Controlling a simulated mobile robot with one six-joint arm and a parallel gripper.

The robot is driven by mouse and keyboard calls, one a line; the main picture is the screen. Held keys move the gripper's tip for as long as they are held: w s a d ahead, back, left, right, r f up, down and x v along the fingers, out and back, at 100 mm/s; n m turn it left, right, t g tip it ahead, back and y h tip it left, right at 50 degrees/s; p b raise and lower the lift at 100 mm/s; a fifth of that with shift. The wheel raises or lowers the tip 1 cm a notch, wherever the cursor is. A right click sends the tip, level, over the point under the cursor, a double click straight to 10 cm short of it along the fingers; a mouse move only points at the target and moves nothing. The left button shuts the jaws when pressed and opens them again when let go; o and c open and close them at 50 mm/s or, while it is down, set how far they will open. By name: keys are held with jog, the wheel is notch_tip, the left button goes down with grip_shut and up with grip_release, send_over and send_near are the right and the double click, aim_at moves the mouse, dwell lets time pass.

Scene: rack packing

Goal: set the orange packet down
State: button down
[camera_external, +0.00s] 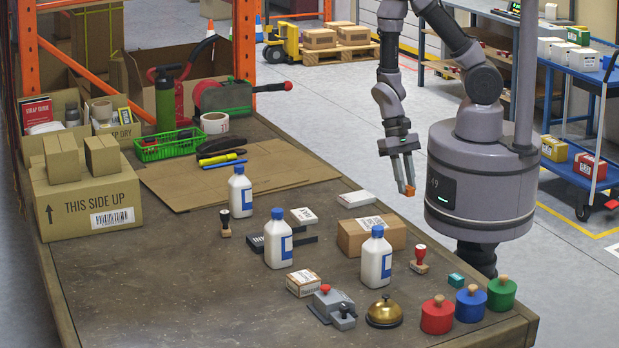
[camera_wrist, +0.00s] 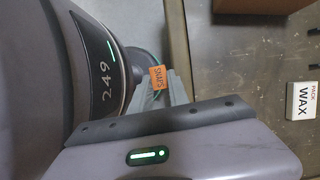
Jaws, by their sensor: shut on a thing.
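The orange packet (camera_external: 410,191) is small and held at the tips of my gripper (camera_external: 406,183). It also shows in the wrist view (camera_wrist: 157,78), with dark lettering on it, between the finger ends. My gripper is shut on it and points down. In the wrist view the packet appears just left of the table edge, near my base. The packet is in the air, touching only my gripper; its lower side is hidden in the wrist view.
The brown worktable (camera_external: 160,290) has free room at its front left. A white box marked WAX (camera_wrist: 303,100) lies on it. Near the arm side stand a cardboard box (camera_external: 356,238), a white bottle (camera_external: 375,265), a red-handled stamp (camera_external: 419,266) and colored round weights (camera_external: 437,318).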

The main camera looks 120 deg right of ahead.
jog(key=w+d+m+t, duration=0.1)
jog(key=w+d+m, duration=0.3)
jog(key=w+d, duration=0.2)
jog(key=w+d+m+t+h, duration=0.1)
jog(key=w+d+m+t, duration=0.1)
jog(key=w+d+m, duration=0.3)
jog(key=shift+w+d+r+m, duration=0.1)
jog(key=shift+w+d+m, duration=0.2)
jog(key=shift+w+d, duration=0.05)
send_over(288, 206)
jog(key=s+d, duration=0.1)
jog(key=shift+s+f+t, duration=0.2)
jog(key=shift+f+t, duration=0.1)
jog(key=shift+f, duration=0.5)
jog(key=f, duration=0.2)
jog(key=f+b, duration=0.1)
jog(key=shift+w+d+f, duration=0.1)
jog(key=shift+w+f, duration=0.1)
jog(key=shift+f, duration=0.2)
jog(key=shift+r, duration=0.2)
jog(key=c, duration=1.3)
grip_release()
jog(key=shift+f, duration=0.15)
jog(key=shift+o, duration=0.2)
